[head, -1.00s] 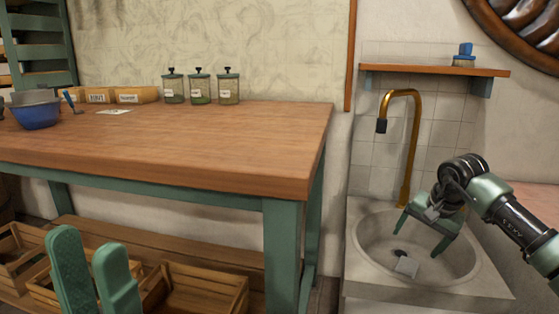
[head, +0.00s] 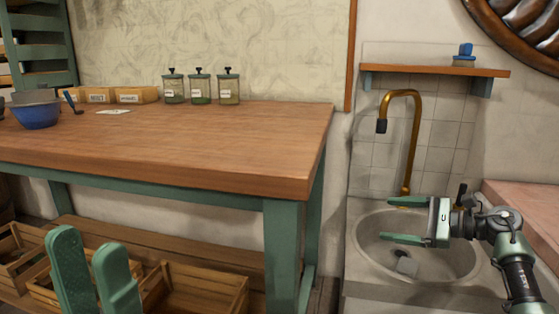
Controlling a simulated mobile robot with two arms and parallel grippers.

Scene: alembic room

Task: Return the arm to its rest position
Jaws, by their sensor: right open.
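My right gripper (head: 406,220) is over the stone sink (head: 365,262) at the right. Its two green fingers point left, spread apart, with nothing between them. My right arm comes in from the lower right edge. My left gripper (head: 92,268) shows at the lower left, in front of the crates under the table. Its two green fingers stand upright with a gap between them and nothing in it.
A brass tap (head: 415,140) rises behind the sink. A shelf (head: 435,70) above holds a blue-topped item (head: 464,56). The wooden table (head: 220,145) carries several jars, small boxes and a blue bowl (head: 36,115) along its back. Its front is clear. Wooden crates (head: 195,290) sit below.

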